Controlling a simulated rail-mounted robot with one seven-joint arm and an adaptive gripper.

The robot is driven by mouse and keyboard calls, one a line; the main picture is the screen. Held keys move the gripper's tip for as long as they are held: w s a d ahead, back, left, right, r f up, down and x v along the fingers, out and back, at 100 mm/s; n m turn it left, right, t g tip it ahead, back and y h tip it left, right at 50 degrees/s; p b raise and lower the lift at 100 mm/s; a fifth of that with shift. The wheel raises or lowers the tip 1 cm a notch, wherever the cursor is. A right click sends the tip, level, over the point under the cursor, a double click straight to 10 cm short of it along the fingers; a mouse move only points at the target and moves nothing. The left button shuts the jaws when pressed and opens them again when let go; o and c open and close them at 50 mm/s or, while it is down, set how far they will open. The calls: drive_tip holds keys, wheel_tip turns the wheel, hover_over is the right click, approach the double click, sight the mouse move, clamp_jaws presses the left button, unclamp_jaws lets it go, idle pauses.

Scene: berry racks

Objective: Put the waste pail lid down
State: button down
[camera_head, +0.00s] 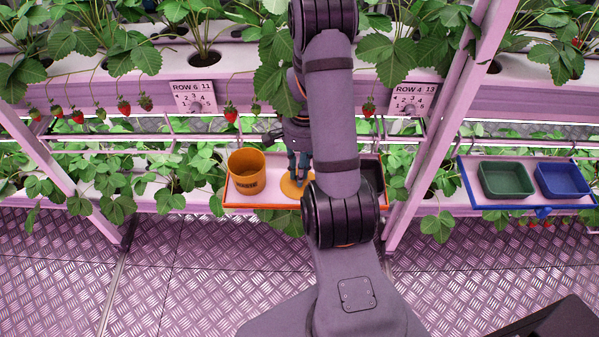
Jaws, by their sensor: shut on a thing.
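The waste pail (247,172) is an orange, open-topped bucket with a dark label. It stands upright at the left end of an orange-rimmed tray (262,206). The waste pail lid (292,188) is a flat yellow-orange disc to the right of the pail, low over the tray. My gripper (299,180) points down and is shut on the lid. My arm covers part of the gripper and the tray's middle. I cannot tell whether the lid touches the tray.
A dark container (373,178) sits at the tray's right end, partly behind my arm. A blue-rimmed tray (520,205) at the right holds a green bin (507,179) and a blue bin (564,179). Strawberry plants and ripe berries (231,113) hang above.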

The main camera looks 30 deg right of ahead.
drive_tip(key=c, duration=1.6)
unclamp_jaws()
drive_tip(key=shift+c, duration=0.2)
wheel_tip(320, 180, up, 12)
drive_tip(key=d+p, duration=0.1)
drive_tip(key=p, duration=0.1)
drive_tip(key=shift+w+r, duration=0.15)
drive_tip(key=shift+w, duration=0.25)
drive_tip(key=shift+d, duration=0.1)
drive_tip(key=f, duration=0.4)
drive_tip(key=a+f+b, duration=0.1)
drive_tip(key=f, duration=0.3)
drive_tip(key=s+f, duration=0.1)
drive_tip(key=f, duration=0.3)
drive_tip(key=shift+a+b, duration=0.15)
drive_tip(key=shift+b, duration=0.15)
drive_tip(key=shift+w+r, duration=0.15)
drive_tip(key=shift+r, duration=1.3)
